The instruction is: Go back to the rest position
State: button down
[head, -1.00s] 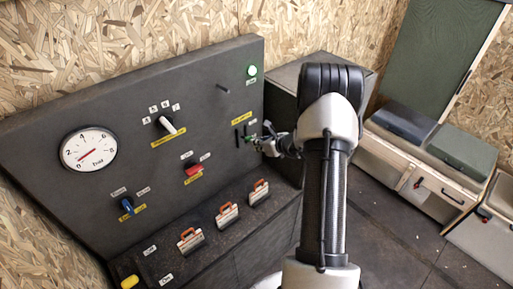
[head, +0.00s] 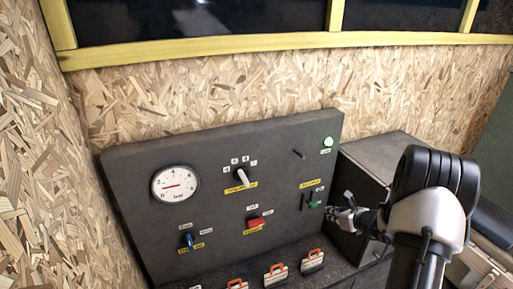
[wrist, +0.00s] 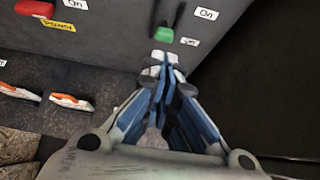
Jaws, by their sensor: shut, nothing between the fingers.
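My gripper (head: 338,212) is shut and empty, just to the right of the green-handled lever (head: 314,204) on the dark control panel (head: 215,215). In the wrist view my gripper's closed fingertips (wrist: 165,60) lie just below the green handle (wrist: 164,34) in the picture; a small gap seems to part them, though contact is hard to rule out. My arm reaches in from the lower right of the head view.
The panel also carries a round gauge (head: 176,185), a white-tipped rotary selector (head: 242,176), a red switch (head: 256,224), a blue switch (head: 189,240) and a lit green lamp (head: 328,142). Orange-handled switches (head: 275,273) line the ledge below. A dark cabinet (head: 385,150) stands right of the panel.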

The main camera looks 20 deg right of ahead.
jog(key=w+a+r+n+g+y+b, duration=0.1)
jog(key=a+r+n+y+b, duration=0.1)
jog(key=a+r+n, duration=0.45)
jog(key=a+r+n+y+b, duration=0.1)
jog(key=a+r+n, duration=0.15)
jog(key=a, duration=0.65)
jog(key=s+a+r+n+g+y+b, duration=0.1)
jog(key=s+a+r+n+g, duration=0.15)
jog(key=s+a+n, duration=0.35)
jog(key=s+a+r+n+g+y+b, duration=0.1)
jog(key=a+r+n+b, duration=0.15)
jog(key=a, duration=0.55)
jog(key=s+a+n+g+h+b, duration=0.1)
jog(key=s+a+n, duration=0.25)
jog(key=s, duration=0.25)
jog(key=s+a+n+g+b, duration=0.1)
jog(key=s+a+n, duration=0.2)
jog(key=s+n, duration=0.25)
jog(key=s+d+f+n+h+b, duration=0.2)
jog(key=s+n+h+b, duration=0.1)
jog(key=s+n, duration=0.6)
jog(key=s+h, duration=0.1)
jog(key=s, duration=0.2)
jog(key=shift+s+d+h, duration=0.25)
jog(key=shift+s+h, duration=0.05)
jog(key=shift+s, duration=0.1)
